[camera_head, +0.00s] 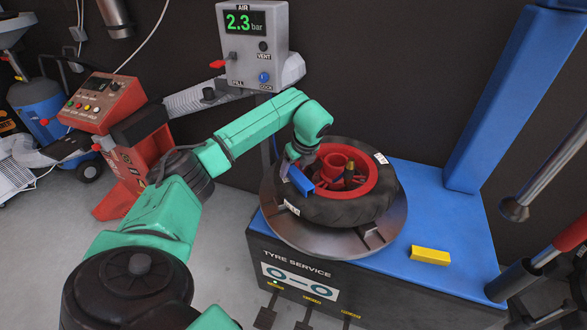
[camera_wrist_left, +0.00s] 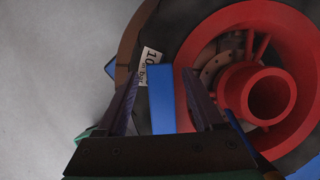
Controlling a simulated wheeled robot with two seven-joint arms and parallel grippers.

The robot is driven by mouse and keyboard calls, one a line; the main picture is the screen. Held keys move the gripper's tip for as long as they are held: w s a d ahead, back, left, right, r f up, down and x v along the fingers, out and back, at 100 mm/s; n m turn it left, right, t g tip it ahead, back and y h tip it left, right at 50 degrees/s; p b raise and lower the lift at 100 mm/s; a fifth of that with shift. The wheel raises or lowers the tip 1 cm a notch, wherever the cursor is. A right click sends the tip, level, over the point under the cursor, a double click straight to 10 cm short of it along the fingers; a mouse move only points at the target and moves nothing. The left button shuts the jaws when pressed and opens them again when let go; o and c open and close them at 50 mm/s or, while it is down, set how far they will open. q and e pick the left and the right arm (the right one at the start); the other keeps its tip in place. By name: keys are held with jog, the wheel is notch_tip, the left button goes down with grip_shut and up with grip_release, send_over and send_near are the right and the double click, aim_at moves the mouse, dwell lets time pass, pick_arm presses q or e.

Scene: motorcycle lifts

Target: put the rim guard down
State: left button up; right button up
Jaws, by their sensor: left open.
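A blue block-shaped rim guard (camera_head: 300,180) lies at the left side of the wheel, where the black tyre (camera_head: 340,208) meets the red rim (camera_head: 375,180). My left gripper (camera_head: 297,158) is right above it. In the left wrist view the blue guard (camera_wrist_left: 161,98) shows between the two spread fingers (camera_wrist_left: 160,74), with a gap visible on its left. The fingers are open. A similar yellow block (camera_head: 430,256) lies on the blue machine top, right of the wheel. My right gripper is not in view.
The wheel lies flat on a round grey turntable (camera_head: 285,225) on the blue machine top (camera_head: 450,215). A blue column (camera_head: 515,100) and a metal rod (camera_head: 540,175) stand at right. An air gauge box (camera_head: 255,50) reading 2.3 bar stands behind. A red control box (camera_head: 100,100) is at left.

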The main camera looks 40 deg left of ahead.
aim_at(302, 180)
pick_arm(q)
jog(key=v, duration=1.1)
jog(key=shift+d+r, duration=0.2)
jog(key=shift+r, duration=0.1)
jog(key=shift+s, duration=0.15)
